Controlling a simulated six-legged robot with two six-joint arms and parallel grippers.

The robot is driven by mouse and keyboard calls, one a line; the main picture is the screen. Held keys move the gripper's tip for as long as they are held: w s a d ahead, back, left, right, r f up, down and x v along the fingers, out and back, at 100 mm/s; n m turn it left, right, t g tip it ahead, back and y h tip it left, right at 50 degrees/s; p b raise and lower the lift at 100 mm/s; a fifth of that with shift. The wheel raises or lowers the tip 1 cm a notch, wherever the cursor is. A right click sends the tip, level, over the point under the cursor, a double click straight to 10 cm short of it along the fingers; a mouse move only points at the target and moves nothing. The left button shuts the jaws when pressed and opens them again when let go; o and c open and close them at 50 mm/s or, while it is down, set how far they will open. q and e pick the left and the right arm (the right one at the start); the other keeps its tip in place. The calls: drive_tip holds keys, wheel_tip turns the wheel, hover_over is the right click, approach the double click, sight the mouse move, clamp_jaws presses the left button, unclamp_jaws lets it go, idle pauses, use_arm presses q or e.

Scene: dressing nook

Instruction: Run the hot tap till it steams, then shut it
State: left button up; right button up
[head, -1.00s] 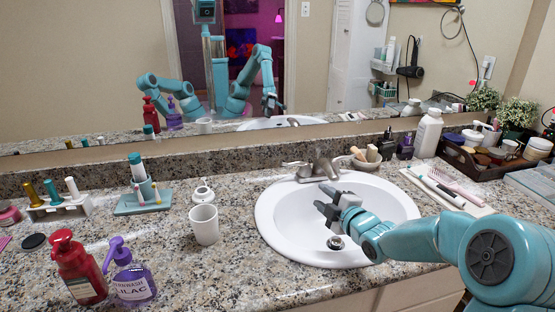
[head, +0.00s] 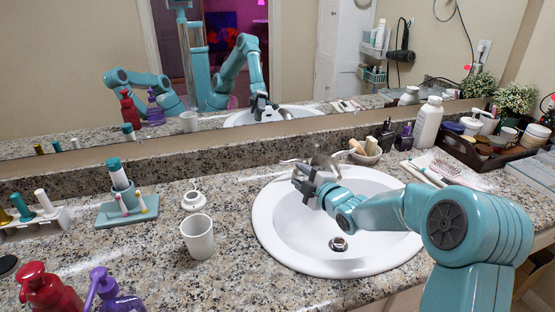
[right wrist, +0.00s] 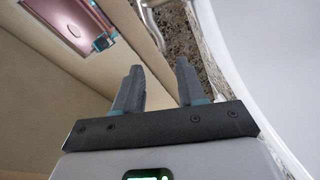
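The metal tap (head: 325,163) stands at the back rim of the white oval sink (head: 275,245), with a handle (head: 291,161) on its left side. Part of the metal tap also shows at the top of the right wrist view (right wrist: 152,22). My right gripper (head: 300,178) is over the back left of the basin, just in front of the tap and close to its left handle. Its two fingers stand apart in the right wrist view (right wrist: 158,78), with nothing between them. Contact with the handle cannot be told. I see no water stream or steam. My left gripper is not directly in view.
A white cup (head: 198,238) and a small white pot (head: 193,201) stand left of the sink. Red (head: 48,290) and purple (head: 113,296) pump bottles are at front left. A white bottle (head: 427,123) and dark tray (head: 470,150) stand at back right. The mirror reflects my arms.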

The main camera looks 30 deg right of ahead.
sight(283, 163)
drive_tip(key=w, duration=0.4)
drive_tip(key=w+f, duration=0.1)
drive_tip(key=w, duration=0.3)
drive_tip(key=w+p, duration=0.1)
drive_tip(key=w, duration=0.3)
drive_tip(key=shift+w+d+f, duration=0.25)
drive_tip(key=shift+d+f, duration=0.05)
drive_tip(key=shift+f, duration=0.1)
clamp_jaws()
